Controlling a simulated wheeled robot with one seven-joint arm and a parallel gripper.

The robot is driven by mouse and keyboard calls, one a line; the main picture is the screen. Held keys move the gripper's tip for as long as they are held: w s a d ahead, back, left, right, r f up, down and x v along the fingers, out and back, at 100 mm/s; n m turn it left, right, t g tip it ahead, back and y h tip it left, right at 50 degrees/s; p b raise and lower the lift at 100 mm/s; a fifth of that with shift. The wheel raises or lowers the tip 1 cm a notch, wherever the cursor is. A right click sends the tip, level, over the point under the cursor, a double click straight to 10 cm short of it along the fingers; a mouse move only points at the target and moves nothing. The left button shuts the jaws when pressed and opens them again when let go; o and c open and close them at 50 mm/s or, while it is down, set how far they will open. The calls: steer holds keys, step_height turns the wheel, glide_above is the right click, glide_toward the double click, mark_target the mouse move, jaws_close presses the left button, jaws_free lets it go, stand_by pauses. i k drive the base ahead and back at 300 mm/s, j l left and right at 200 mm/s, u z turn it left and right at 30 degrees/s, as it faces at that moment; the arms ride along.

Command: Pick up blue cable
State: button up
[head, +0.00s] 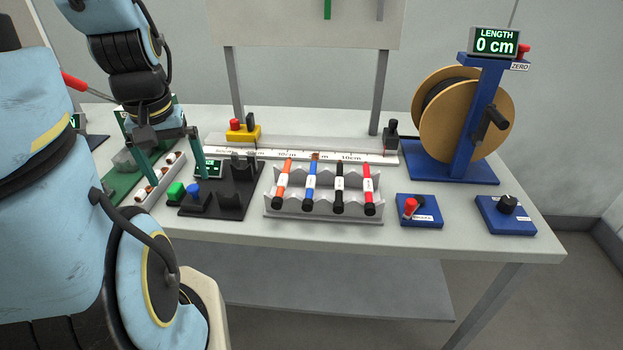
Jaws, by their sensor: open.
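The blue cable (311,181) is a short straight piece with a white label band and a black near end. It lies in a grey ridged rack (285,207) in the middle of the table, between an orange piece (284,180) on its left and a black piece (339,188) on its right. My gripper (171,160) points down at the left of the table, well left of the blue cable. Its two green fingers are spread wide, with nothing visible held between them. It hangs over or near a white strip holding several small round pieces (153,189).
A red piece (368,184) lies at the rack's right end. A dark stand (230,200) with green and blue buttons is left of the rack. A ruler (310,154) runs behind it. Blue-based devices (419,212) and a cable reel (440,130) stand at right.

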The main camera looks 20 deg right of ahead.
mark_target(306, 205)
steer(key=j+u, duration=0.1)
steer(key=j, duration=0.3)
steer(key=i+j+u, duration=0.15)
steer(key=j, duration=0.25)
steer(key=i+j+u, duration=0.1)
steer(key=j, duration=0.35)
steer(key=i+j+u, duration=0.15)
steer(key=j, duration=0.2)
steer(key=i+j+u, duration=0.1)
steer(key=j, duration=0.3)
